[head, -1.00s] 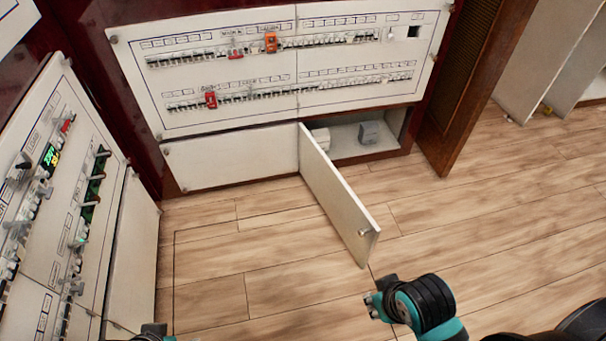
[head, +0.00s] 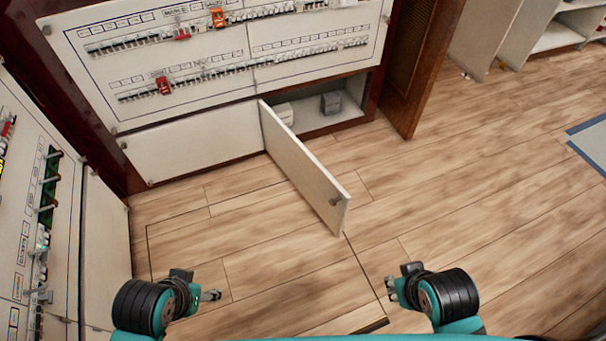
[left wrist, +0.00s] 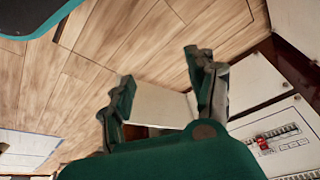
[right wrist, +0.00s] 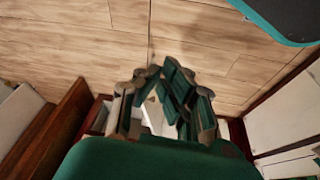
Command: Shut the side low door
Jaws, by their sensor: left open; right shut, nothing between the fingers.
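The low door (head: 305,170) is a white panel with a small dark knob (head: 336,201) near its free end. It stands open, swung out over the floor from the low compartment (head: 345,108). My left gripper (head: 212,295) is open and empty, in front of and left of the door. A white panel, apparently the door, shows beyond its fingers in the left wrist view (left wrist: 160,105). My right gripper (head: 391,288) is shut and empty, in front of and right of the door's free end. Neither gripper touches the door.
The breaker panel (head: 215,85) rises above the compartment, with a closed white panel (head: 195,143) at its left. Grey boxes (head: 331,103) sit inside the compartment. Another breaker cabinet (head: 60,225) stands close on the left. A brown door (head: 420,70) stands at right. Wooden floor is clear around the door.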

